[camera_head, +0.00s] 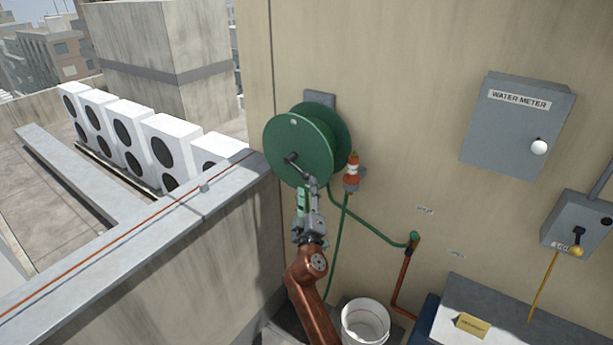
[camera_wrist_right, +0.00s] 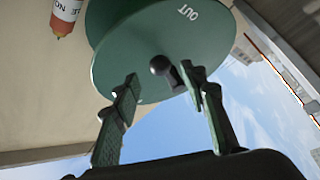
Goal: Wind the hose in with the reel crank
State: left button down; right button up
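The green hose reel (camera_head: 318,155) is mounted on the beige wall. Its front disc fills the top of the right wrist view (camera_wrist_right: 135,55), with "OUT" printed on it. The crank (camera_head: 299,163) sticks out from the disc; its dark knob (camera_wrist_right: 160,65) shows in the wrist view. My right gripper (camera_head: 309,184) is just below the crank. Its fingers are spread, with the knob seen between their tips; contact is not clear. The green hose (camera_head: 368,228) runs from the reel to a tap. Another hose length (camera_head: 339,245) hangs below an orange-and-white fitting (camera_head: 352,173). My left gripper is out of view.
A white bucket (camera_head: 366,322) stands below the reel, near my right arm. A parapet (camera_head: 150,240) is on the left, with white condensers (camera_head: 122,128) beyond. A water meter box (camera_head: 515,130), a switch box (camera_head: 578,225) and a grey-topped bench (camera_head: 510,300) are on the right.

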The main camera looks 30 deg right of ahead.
aim_at(306, 180)
jog(key=x, duration=0.6)
jog(key=shift+c, duration=0.3)
grip_shut()
dwell(0.4)
